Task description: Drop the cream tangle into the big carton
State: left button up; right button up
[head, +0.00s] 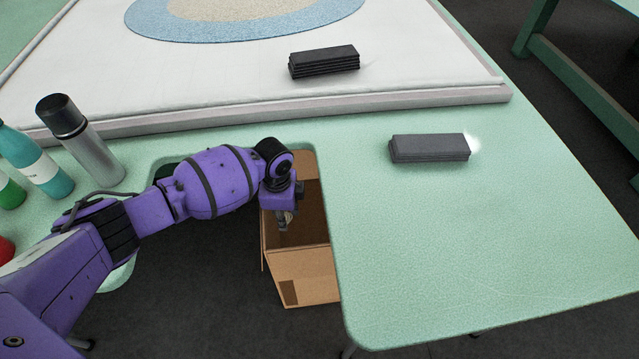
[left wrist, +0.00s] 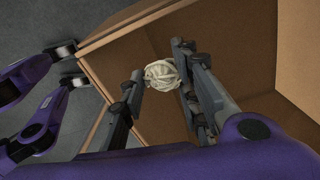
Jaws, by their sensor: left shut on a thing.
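The big carton (head: 305,278) is brown cardboard and open at the top, standing low in the cut-out of the green table. My left gripper (head: 284,222) points down over its opening. In the left wrist view my left gripper (left wrist: 160,76) is shut on the cream tangle (left wrist: 161,74), a small pale ball of yarn between the fingertips. The carton's inside (left wrist: 255,60) shows behind and around the tangle. I cannot tell how far the fingertips are above the carton floor. In the head view the tangle is mostly hidden by the gripper. My right gripper is not in view.
The green table (head: 470,240) surrounds the cut-out, with free room at right. A grey block stack (head: 430,148) lies on it, and a dark stack (head: 324,63) lies on the white framed cloth (head: 230,75). A steel flask (head: 85,140) and teal bottle (head: 35,160) stand left.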

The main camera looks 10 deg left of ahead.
pick_arm(q)
jog(key=o, duration=0.8)
jog(key=shift+r, duration=0.15)
notch_tip(320, 180, up, 12)
jog(key=shift+f, duration=0.1)
dwell(0.3)
